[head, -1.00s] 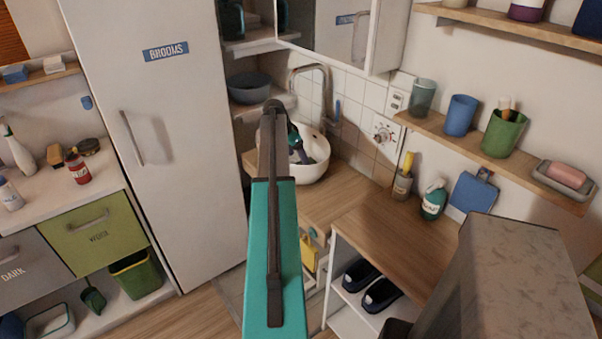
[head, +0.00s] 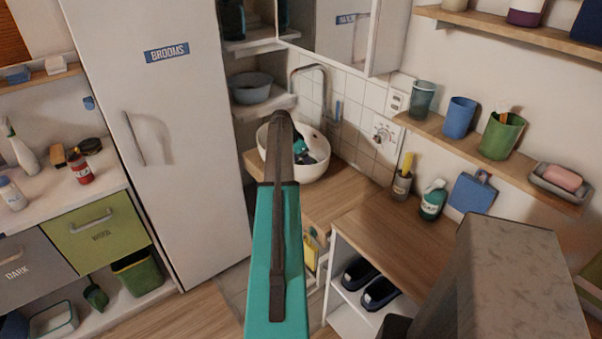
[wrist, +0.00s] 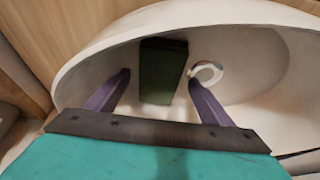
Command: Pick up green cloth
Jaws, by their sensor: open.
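A dark green folded cloth (wrist: 163,72) lies inside a white basin (wrist: 255,65) in the wrist view. My gripper (wrist: 159,78) is open, with one purple finger on each side of the near part of the cloth. There is a gap between each finger and the cloth. I cannot tell how far the fingertips are above the basin floor. In the head view the basin (head: 309,173) stands on the wooden corner counter below the tap. My arm hides part of it, and the cloth is hard to make out there.
A small white ring-shaped thing (wrist: 206,73) lies right of the cloth in the basin. The tap (head: 318,72) arches over the basin's back. The tall brooms cupboard (head: 165,130) stands close on the left. A brush holder (head: 402,186) and green bottle (head: 432,203) stand to the right.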

